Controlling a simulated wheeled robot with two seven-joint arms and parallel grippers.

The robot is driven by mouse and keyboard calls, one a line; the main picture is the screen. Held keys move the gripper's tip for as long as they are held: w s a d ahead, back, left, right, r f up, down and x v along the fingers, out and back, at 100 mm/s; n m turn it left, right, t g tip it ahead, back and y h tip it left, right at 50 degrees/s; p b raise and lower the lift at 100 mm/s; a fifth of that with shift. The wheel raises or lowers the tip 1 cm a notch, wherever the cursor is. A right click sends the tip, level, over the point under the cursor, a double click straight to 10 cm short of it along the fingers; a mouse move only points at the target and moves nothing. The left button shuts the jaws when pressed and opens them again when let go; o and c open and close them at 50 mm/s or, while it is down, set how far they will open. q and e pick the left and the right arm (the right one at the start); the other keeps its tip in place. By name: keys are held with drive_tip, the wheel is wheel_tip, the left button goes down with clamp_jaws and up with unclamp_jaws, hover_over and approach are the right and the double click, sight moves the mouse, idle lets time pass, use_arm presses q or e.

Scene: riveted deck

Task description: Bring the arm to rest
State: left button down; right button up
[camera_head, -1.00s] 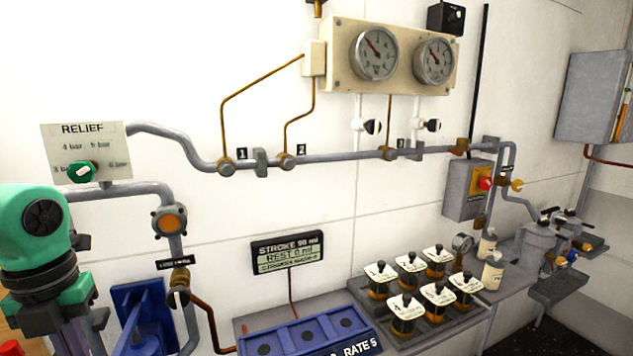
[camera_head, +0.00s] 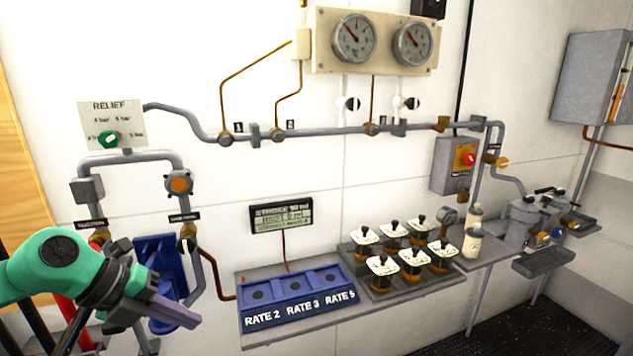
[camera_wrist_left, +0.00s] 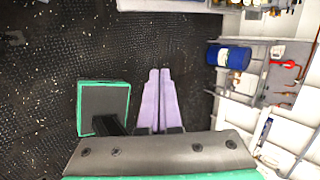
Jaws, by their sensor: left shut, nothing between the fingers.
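My left arm comes in from the left edge of the head view, green with a dark joint cap. Its left gripper (camera_head: 190,318) points right and down, with purple-grey fingers. In the left wrist view the two fingers of the left gripper (camera_wrist_left: 160,72) lie side by side, shut and empty, above the dark floor (camera_wrist_left: 70,45). In the head view the gripper overlaps the lower part of a blue wall fixture (camera_head: 155,250); whether they touch cannot be told. My right gripper does not show.
A shelf holds a blue three-bay tray (camera_head: 298,280) marked RATE 2, 3 and 5, right of the gripper. Several white-topped jars (camera_head: 383,265) stand further right. Pipes run along the wall, with a RELIEF panel (camera_head: 112,122) at left. A blue drum (camera_wrist_left: 229,57) shows in the wrist view.

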use_arm(q)
drive_tip(key=w+n+t+h, duration=0.1)
drive_tip(key=w+n+t, duration=0.6)
drive_tip(key=n+t, duration=0.35)
drive_tip(key=s+a+f+n+g+y, duration=0.1)
drive_tip(key=s+a+f+n+y, duration=0.3)
drive_tip(key=f+n, duration=0.3)
drive_tip(key=s+a+f+n+g+y, duration=0.1)
drive_tip(key=s+a+f+n+y, duration=0.1)
drive_tip(key=a+f+n+y, duration=0.35)
drive_tip(key=s+d+f+n+g+h, duration=0.2)
drive_tip(key=s+d+f+n+g, duration=0.55)
drive_tip(key=s+f, duration=0.75)
drive_tip(key=s+d+f+m+g, duration=0.1)
drive_tip(key=s+f, duration=0.1)
drive_tip(key=f, duration=0.9)
drive_tip(key=s+f+g, duration=0.2)
drive_tip(key=f, duration=0.9)
drive_tip(key=s+a+f+g, duration=0.1)
drive_tip(key=s+a+f, duration=0.1)
drive_tip(key=s+f, duration=1.1)
drive_tip(key=s, duration=0.2)
drive_tip(key=shift+s+a, duration=0.35)
drive_tip(key=shift+s, duration=0.05)
